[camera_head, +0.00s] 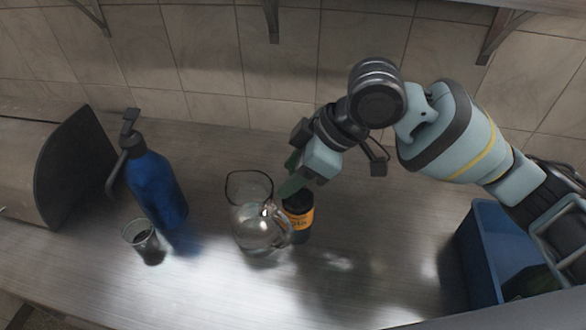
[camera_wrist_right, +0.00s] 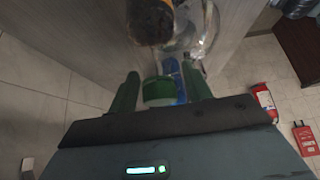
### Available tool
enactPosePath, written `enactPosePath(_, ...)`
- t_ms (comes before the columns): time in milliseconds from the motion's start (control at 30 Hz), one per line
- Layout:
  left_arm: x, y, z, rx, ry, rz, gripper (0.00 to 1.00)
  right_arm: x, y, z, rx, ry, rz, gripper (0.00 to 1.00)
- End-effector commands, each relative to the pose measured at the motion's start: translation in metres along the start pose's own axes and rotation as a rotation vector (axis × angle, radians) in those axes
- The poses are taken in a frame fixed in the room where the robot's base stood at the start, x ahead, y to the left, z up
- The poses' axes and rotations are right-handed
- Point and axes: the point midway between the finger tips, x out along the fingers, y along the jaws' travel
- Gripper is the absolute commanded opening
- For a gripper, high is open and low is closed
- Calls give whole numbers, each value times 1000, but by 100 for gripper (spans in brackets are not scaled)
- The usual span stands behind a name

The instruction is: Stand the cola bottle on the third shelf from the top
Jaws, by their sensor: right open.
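A short dark container with an orange label (camera_head: 299,222) stands on the steel counter, close against the right side of a glass jug (camera_head: 250,225). I cannot tell whether it is the cola bottle; no other clear cola bottle shows. My right gripper (camera_head: 293,172) is open above and behind the container, its green fingers close to its top. In the wrist view the gripper (camera_wrist_right: 160,85) shows green fingers with a green round piece between them that I cannot identify. The dark container (camera_wrist_right: 150,20) is beyond the fingertips. The left gripper is out of view.
A blue pump bottle (camera_head: 155,185) and a small glass (camera_head: 144,242) stand left on the counter. A blue crate (camera_head: 480,250) is at the right. Shelf brackets (camera_head: 270,18) show on the tiled wall above. The counter's front middle is clear.

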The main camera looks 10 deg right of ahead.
Motion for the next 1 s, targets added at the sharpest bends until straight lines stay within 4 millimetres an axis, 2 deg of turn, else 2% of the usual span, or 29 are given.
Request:
enactPosePath(167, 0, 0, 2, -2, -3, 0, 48, -2, 0, -2, -1, 0, 0, 49)
enactPosePath(267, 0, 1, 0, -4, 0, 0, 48, -13, 1, -2, 0, 0, 3, 49)
enactPosePath(700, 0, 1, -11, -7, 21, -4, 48, -96, 0, -2, 0, 2, 3, 49)
enactPosePath(833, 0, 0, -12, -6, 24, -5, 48, -112, 1, -2, 1, 0, 1, 49)
enactPosePath(1000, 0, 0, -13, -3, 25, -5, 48, -121, 0, -2, 1, 0, -1, 49)
